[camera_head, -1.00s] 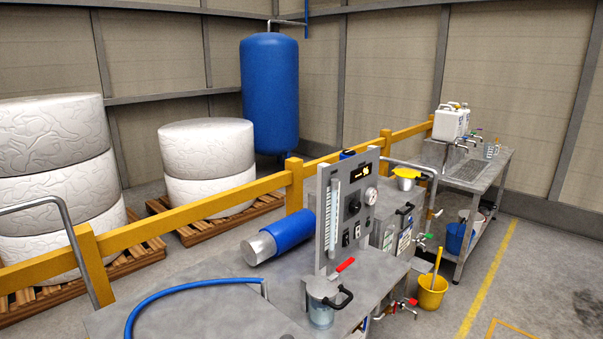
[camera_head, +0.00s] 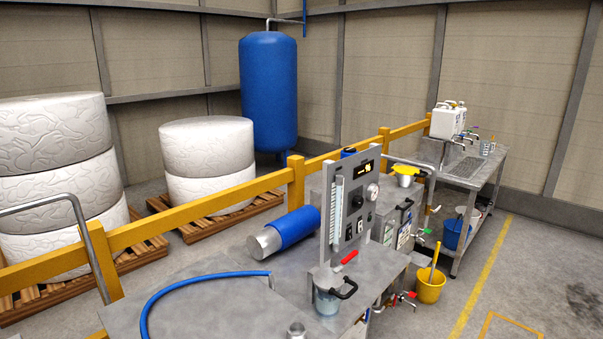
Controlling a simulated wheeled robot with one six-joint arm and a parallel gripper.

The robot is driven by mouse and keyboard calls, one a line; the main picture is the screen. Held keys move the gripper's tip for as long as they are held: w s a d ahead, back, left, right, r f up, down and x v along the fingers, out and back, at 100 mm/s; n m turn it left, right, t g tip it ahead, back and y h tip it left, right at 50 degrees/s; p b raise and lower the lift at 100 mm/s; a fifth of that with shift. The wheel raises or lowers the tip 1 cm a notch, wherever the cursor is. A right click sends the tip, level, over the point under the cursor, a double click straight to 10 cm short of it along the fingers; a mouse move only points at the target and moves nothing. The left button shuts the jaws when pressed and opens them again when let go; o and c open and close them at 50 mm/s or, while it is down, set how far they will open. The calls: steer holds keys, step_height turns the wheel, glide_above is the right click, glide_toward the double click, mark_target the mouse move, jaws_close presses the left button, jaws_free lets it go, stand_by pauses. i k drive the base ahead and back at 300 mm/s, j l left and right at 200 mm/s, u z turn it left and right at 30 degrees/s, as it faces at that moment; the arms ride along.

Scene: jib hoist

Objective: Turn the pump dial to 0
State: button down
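A grey upright control panel (camera_head: 342,214) stands on the metal bench, right of centre in the head view. A round black dial (camera_head: 357,203) sits on its face, below a small lit display (camera_head: 362,177) and left of a white round gauge (camera_head: 373,191). The dial's pointer and markings are too small to read, and so are the display's digits. I cannot tell for sure that this black dial is the pump dial. My gripper is not in the picture.
A handled clear jug (camera_head: 328,300) stands at the panel's foot, near a red lever (camera_head: 349,257). A blue hose (camera_head: 190,287) curves over the bench (camera_head: 240,312). A yellow bucket (camera_head: 429,287) stands on the floor at right. Floor beyond the yellow line is mostly clear.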

mark_target(357, 202)
steer(key=i+l, duration=0.55)
steer(key=i, duration=0.15)
steer(key=i+l, duration=0.6)
steer(key=i, duration=0.05)
